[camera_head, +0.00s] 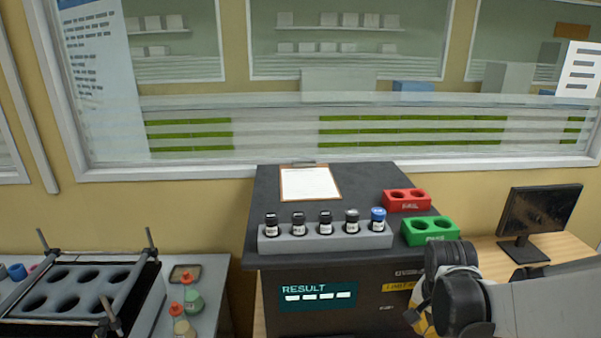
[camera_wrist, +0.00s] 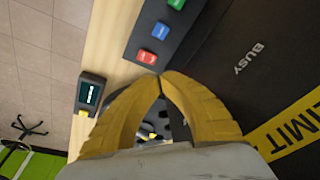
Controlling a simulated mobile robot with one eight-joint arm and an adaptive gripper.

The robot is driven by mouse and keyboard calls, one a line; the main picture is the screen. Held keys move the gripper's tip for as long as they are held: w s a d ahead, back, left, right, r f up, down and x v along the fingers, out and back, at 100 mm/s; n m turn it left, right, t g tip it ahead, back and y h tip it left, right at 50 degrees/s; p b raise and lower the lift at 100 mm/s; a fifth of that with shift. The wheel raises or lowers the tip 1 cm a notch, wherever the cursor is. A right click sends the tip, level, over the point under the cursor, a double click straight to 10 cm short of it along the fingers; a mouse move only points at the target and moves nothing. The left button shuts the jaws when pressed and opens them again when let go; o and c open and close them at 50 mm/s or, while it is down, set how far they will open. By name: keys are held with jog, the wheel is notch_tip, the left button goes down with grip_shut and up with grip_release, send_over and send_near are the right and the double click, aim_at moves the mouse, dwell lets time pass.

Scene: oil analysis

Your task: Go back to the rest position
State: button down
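My gripper (camera_wrist: 160,74) shows in the wrist view as two yellow fingers whose tips meet. It is shut, with nothing visible held between the fingers. In the head view my arm reaches in from the lower right, and a bit of the yellow gripper (camera_head: 424,322) shows at its end, mostly hidden behind the wrist. It is in front of the dark analyzer cabinet (camera_head: 345,262), right of its RESULT display (camera_head: 318,296). The wrist view shows the cabinet's dark side (camera_wrist: 285,60) with the word BUSY and a yellow LIMIT strip.
A grey rack (camera_head: 325,240) of several dark vials, one blue-capped (camera_head: 378,218), sits on the cabinet. Beside it are a red FAIL block (camera_head: 407,200), a green block (camera_head: 430,231) and a clipboard (camera_head: 309,184). A monitor (camera_head: 540,214) stands right; a holed block (camera_head: 75,290) stands left.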

jog(key=s+a+r+n+t+y, duration=0.1)
jog(key=s+a+r+n+t, duration=0.4)
jog(key=s+a+r+n, duration=0.4)
notch_tip(320, 180, up, 4)
jog(key=shift+s+a+f+n, duration=0.1)
jog(key=shift+s+a+n, duration=0.2)
jog(key=shift+s+a, duration=0.55)
jog(key=shift+w+a, duration=0.15)
jog(key=shift+w, duration=0.05)
